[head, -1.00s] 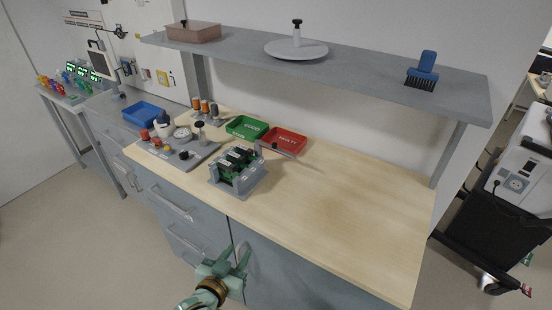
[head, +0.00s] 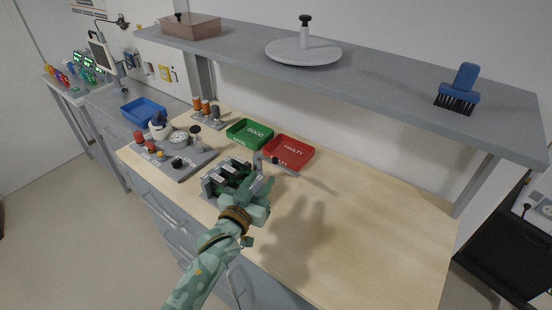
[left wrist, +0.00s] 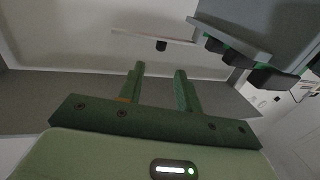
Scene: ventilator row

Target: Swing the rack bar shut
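The grey rack (head: 212,183) with green boards stands on the wooden workbench, left of centre in the head view; my left gripper hides its right part. The rack bar (head: 288,170) is a thin grey bar with a black knob. It sticks out from the rack's back post to the right, swung away from the boards, in front of the red tray. My left gripper (head: 264,184) is just in front of the bar, beside the rack. In the left wrist view the fingers (left wrist: 158,72) are apart and empty. The bar (left wrist: 140,37) lies ahead of them, the rack (left wrist: 240,38) at upper right.
A green tray (head: 238,137) and a red tray (head: 301,143) stand behind the rack. A grey panel (head: 170,168) with knobs is to its left. A shelf (head: 385,80) hangs over the back. The bench's right side (head: 380,230) is clear.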

